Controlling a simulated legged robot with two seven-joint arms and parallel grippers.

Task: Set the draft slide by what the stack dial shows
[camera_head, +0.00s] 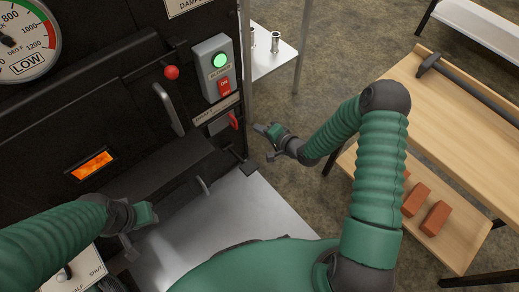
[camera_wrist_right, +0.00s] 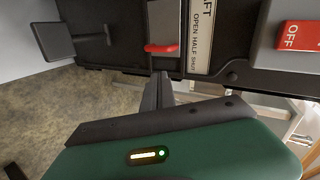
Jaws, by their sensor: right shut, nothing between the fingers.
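The stack dial (camera_head: 25,42) is at the upper left of the head view, cut off by the edge. The draft slide's red handle (camera_head: 234,120) sits on the black front under the draft label plate (camera_head: 216,110). In the right wrist view the red handle (camera_wrist_right: 161,48) is just beyond the fingertips, beside a label reading OPEN, HALF, SHUT. My right gripper (camera_head: 262,128) is shut and empty, right of the handle. My left gripper (camera_head: 148,214) is low over the pale surface; its jaws are unclear.
A switch box (camera_head: 212,66) with a green light and red OFF switch is above the slide. A red-knobbed lever (camera_head: 171,73) and a grey door handle (camera_head: 168,105) are to its left. A wooden bench (camera_head: 470,120) with bricks below stands right. Open floor lies between.

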